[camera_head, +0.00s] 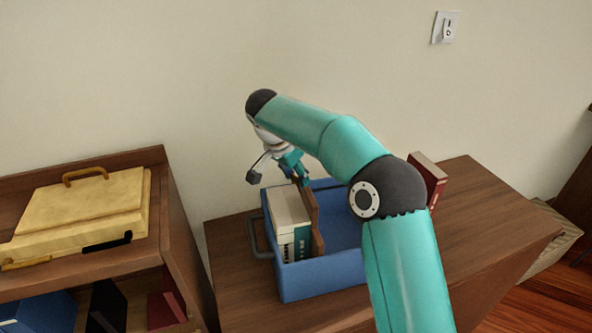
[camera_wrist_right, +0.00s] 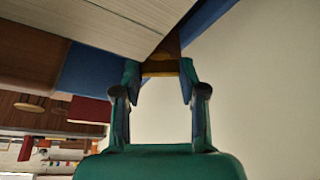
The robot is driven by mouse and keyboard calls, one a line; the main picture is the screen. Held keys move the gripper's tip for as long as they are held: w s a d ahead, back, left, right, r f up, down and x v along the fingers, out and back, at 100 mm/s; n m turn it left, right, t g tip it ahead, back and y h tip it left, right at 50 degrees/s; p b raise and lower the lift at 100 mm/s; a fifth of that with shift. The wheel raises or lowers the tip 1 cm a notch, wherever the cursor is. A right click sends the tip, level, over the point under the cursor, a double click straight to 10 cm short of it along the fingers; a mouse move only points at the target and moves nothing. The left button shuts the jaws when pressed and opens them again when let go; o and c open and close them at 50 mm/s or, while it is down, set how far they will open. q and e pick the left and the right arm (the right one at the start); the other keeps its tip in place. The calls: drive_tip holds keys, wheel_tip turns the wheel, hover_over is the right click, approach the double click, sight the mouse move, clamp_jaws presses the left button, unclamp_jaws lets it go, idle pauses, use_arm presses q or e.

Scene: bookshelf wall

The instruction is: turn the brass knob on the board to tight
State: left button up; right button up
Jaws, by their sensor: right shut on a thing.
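A brown wooden board (camera_head: 316,228) stands upright in the blue crate, beside the pale books; its end also shows in the right wrist view (camera_wrist_right: 172,46). My right gripper (camera_head: 300,180) reaches down to the board's far top end. In the right wrist view, my right gripper (camera_wrist_right: 160,78) has its two fingertips on either side of a small brass-brown piece (camera_wrist_right: 160,68) at the board's end and is shut on it. This looks like the brass knob; its mark or setting cannot be read. In the head view the arm and fingers hide the knob. My left gripper is not in view.
The blue crate (camera_head: 310,284) with a grey side handle (camera_head: 260,238) stands on a wooden cabinet (camera_head: 237,285). Pale books (camera_head: 288,220) fill its left part. A red book (camera_head: 428,176) stands behind my arm. A yellow case (camera_head: 85,208) lies on the left shelf.

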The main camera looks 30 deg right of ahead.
drive_tip(key=shift+w+r+m+g+p, duration=0.1)
drive_tip(key=shift+m+g+p, duration=0.45)
drive_tip(key=shift+m, duration=0.55)
drive_tip(key=o, duration=1.1)
drive_tip(key=shift+o, duration=0.2)
drive_tip(key=v, duration=1.1)
drive_tip(key=shift+a+r, duration=0.3)
